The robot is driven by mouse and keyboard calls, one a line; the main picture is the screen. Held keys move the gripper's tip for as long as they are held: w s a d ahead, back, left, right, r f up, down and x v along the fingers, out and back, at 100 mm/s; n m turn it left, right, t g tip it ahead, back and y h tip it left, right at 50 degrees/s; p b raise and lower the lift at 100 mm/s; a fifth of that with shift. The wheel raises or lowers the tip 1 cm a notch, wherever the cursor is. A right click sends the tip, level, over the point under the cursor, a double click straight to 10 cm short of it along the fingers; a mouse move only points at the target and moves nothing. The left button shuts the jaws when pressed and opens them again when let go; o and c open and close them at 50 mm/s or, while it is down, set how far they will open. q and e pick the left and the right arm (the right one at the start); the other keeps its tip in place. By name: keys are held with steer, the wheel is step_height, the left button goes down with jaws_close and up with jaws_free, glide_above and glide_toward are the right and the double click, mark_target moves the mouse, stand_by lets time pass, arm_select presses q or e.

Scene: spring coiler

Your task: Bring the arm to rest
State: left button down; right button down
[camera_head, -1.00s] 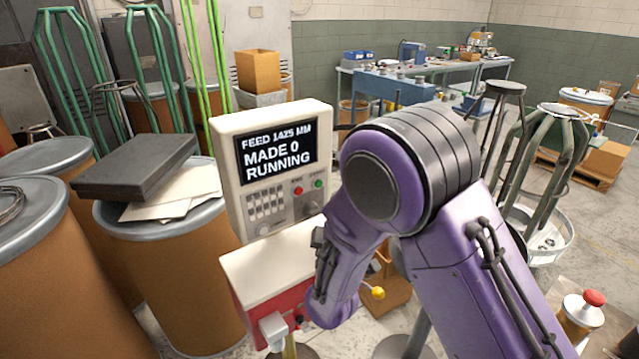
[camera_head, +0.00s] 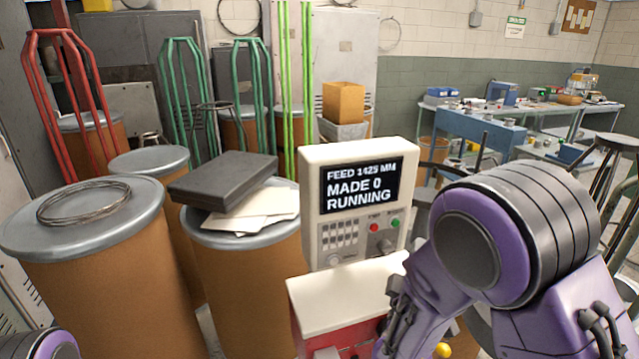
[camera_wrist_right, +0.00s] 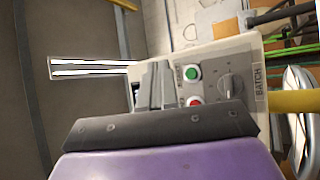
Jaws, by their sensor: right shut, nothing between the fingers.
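The control panel (camera_head: 312,235) of the coiler stands at the centre of the head view. Its screen (camera_head: 360,184) reads FEED 1425 MM, MADE 0, RUNNING. Below it are a red button (camera_head: 374,227), a green button (camera_head: 395,223) and a dark knob (camera_head: 386,245). My purple right arm comes in from the right, in front of the red-and-cream machine body (camera_head: 340,298). In the right wrist view my right gripper (camera_wrist_right: 154,75) is shut and empty. It shows beside the green button (camera_wrist_right: 193,72) and red button (camera_wrist_right: 195,101); the gap to them is unclear. My left gripper is out of view.
Brown drums stand close on the left, one with a wire coil (camera_head: 85,202) on its lid (camera_head: 135,218). A black case (camera_head: 222,180) and papers (camera_head: 250,210) lie on another. A yellow ball knob (camera_head: 442,350) shows low by my arm. A blue workbench (camera_head: 460,125) stands behind.

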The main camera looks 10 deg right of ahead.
steer(key=s+f+m+g+y, duration=0.3)
steer(key=s+f+g+y, duration=0.1)
steer(key=f, duration=0.9)
steer(key=s+f+m+g+y, duration=0.3)
steer(key=s+f, duration=0.1)
steer(key=f, duration=1)
steer(key=s+f+m+g+y, duration=0.1)
steer(key=s+f+m+g, duration=0.3)
steer(key=s, duration=0.6)
steer(key=s+a+f+m+g+y, duration=0.1)
steer(key=s+f+m+g, duration=0.3)
steer(key=s+f, duration=0.4)
steer(key=shift+s+f+g+y, duration=0.3)
steer(key=shift+s+f+y, duration=0.1)
steer(key=shift+s, duration=0.65)
steer(key=shift+a, duration=0.1)
